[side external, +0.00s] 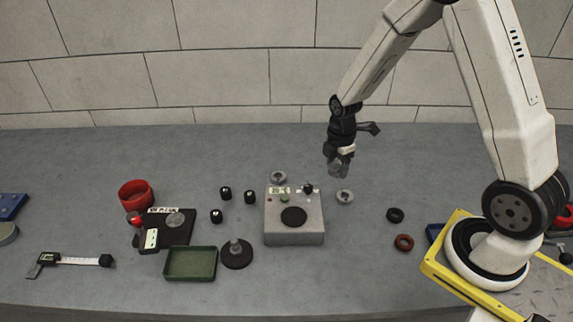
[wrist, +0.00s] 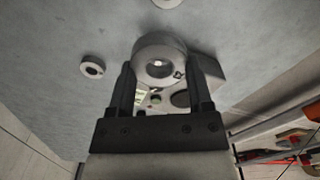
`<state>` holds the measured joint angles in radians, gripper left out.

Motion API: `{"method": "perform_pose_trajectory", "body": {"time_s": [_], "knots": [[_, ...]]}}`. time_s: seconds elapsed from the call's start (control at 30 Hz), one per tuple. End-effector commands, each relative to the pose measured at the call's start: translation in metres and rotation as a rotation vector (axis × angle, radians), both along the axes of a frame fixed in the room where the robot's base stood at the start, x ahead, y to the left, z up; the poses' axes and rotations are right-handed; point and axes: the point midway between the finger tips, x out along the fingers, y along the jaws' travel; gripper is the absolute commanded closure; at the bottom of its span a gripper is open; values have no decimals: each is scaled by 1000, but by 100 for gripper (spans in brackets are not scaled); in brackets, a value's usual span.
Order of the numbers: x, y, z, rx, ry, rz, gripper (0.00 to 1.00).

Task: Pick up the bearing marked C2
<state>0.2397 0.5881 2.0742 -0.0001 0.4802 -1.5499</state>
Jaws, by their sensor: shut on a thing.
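My gripper (side external: 339,168) is raised above the table, to the right of and behind the grey box. In the wrist view, its two dark fingers (wrist: 160,72) are shut on a grey metal bearing (wrist: 158,47), one finger on each side. The bearing's ring face and central hole face the camera. A small dark mark sits at the lower right of its face; it looks like C2 but is hard to read. In the side view the held bearing is hard to tell from the fingertips. Two similar bearings rest on the table, one behind the box (side external: 279,177), one beside it (side external: 345,197).
The grey box (side external: 294,232) has a dark round pad on top. Black and red rings (side external: 403,242) lie right. The table's back is clear.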

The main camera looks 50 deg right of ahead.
Motion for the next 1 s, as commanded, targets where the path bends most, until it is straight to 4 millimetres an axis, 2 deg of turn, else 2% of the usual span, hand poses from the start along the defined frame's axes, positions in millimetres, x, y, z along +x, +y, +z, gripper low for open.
{"method": "perform_pose_trajectory", "body": {"time_s": [0.2, 0.4, 1.0], "knots": [[-24, 4, 12, -1, -3, -1, 100], [-36, 6, 17, -1, -2, -1, 100], [-39, 7, 18, 0, -1, 0, 100]]}}
